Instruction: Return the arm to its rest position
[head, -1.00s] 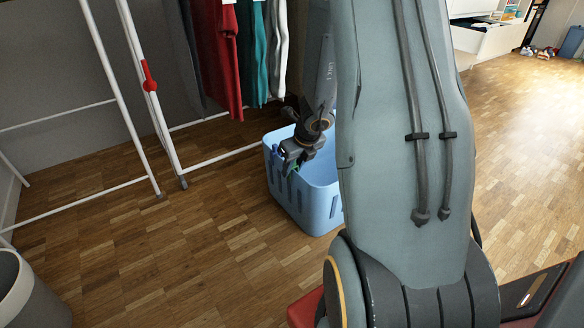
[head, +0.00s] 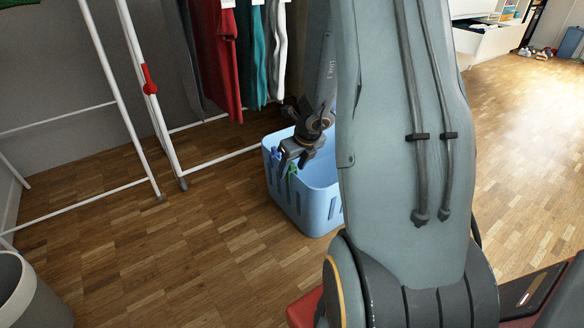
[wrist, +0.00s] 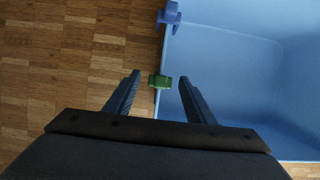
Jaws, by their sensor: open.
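My gripper (head: 288,163) is at the left rim of a blue basket (head: 319,207), with my arm coming down to it from above. In the wrist view my gripper (wrist: 159,92) is open, its two dark fingers apart on either side of the basket's rim. A green clip (wrist: 160,82) sits on that rim between the fingertips, and nothing shows it being gripped. A blue-purple clip (wrist: 168,17) sits farther along the same rim. The basket's interior (wrist: 255,75) looks empty where it shows. My arm hides the right part of the basket in the head view.
A white drying rack (head: 120,95) with a red joint (head: 148,78) stands at the left. Red (head: 222,60) and teal (head: 250,50) garments hang behind the basket. A grey bin (head: 28,295) is at the lower left. A white open drawer (head: 492,40) is far right. Wooden floor lies clear between.

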